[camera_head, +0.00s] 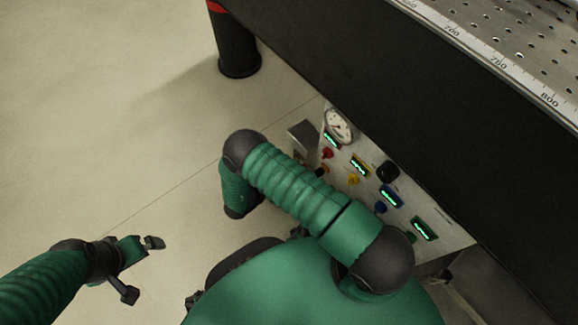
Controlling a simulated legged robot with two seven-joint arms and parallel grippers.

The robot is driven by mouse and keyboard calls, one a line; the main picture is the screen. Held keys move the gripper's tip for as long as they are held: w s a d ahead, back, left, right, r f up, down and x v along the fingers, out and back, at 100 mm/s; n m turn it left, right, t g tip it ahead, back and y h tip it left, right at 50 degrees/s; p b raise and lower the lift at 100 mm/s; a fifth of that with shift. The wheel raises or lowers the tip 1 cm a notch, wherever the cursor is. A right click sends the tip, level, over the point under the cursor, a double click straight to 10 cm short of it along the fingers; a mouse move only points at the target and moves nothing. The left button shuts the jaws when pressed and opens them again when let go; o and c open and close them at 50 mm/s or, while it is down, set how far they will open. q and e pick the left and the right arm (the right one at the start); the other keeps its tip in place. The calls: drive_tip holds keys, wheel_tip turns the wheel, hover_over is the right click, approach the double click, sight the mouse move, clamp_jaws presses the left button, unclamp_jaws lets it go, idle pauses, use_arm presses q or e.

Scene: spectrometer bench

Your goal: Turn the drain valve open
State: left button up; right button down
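A light control panel (375,158) sits below the dark bench edge. I cannot tell which part, if any, is the drain valve. My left gripper (141,268) is open and empty over the floor at lower left, well away from the panel. My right arm crosses in front of the panel's left and lower parts. My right gripper is hidden.
The dark bench (410,75) runs diagonally across the upper right, with a perforated metal top and a ruler scale (490,55) along its edge. A black post (236,50) with a red band stands at the top. A grey box-like part (302,134) adjoins the panel. The left floor is clear.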

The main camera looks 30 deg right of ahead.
idle(0.3)
drive_tip(key=c, duration=1.2)
unclamp_jaws()
drive_tip(key=shift+a, duration=0.1)
drive_tip(key=shift+p+v, duration=3.5)
drive_tip(key=shift+v, duration=4.85)
drive_tip(key=shift+f, duration=0.1)
